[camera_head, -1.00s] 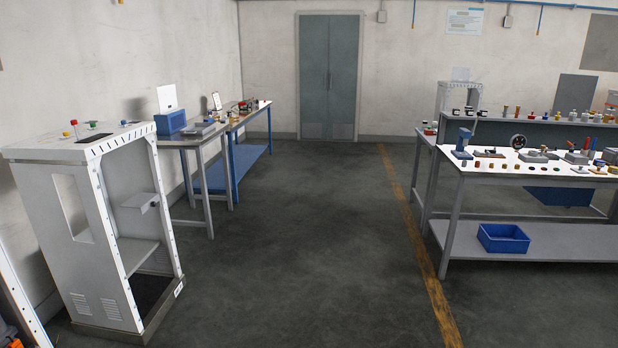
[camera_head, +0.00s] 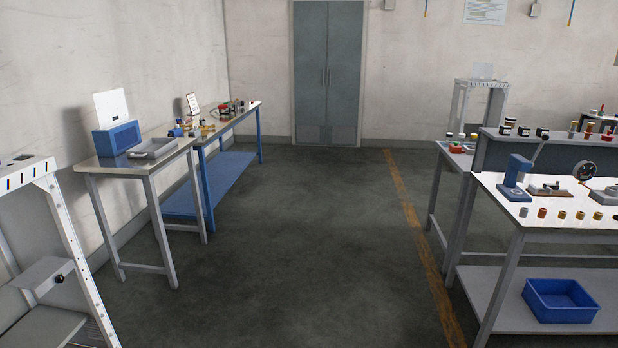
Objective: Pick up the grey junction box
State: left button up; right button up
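I cannot tell for certain which thing is the grey junction box. A small grey box-like piece (camera_head: 606,194) sits on the white top of the right workbench, cut by the right picture edge. A flat, light grey tray-like piece (camera_head: 153,149) lies on the near left table, beside a blue box (camera_head: 117,138). Neither of my grippers is in view.
The floor (camera_head: 310,230) between the tables is clear. A white frame cabinet (camera_head: 80,255) stands at near left. The right workbench (camera_head: 545,212) carries a blue press (camera_head: 517,178) and several small parts; a blue bin (camera_head: 560,300) is on its lower shelf.

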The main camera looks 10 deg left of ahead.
aim_at(195, 133)
jog(key=i, duration=2.55)
jog(key=i+u, duration=0.2)
jog(key=i, duration=0.35)
jog(key=i+u, duration=0.2)
jog(key=i, duration=0.3)
jog(key=i+l+u, duration=0.2)
jog(key=i, duration=0.3)
jog(key=i+l+u, duration=0.2)
jog(key=i, duration=0.35)
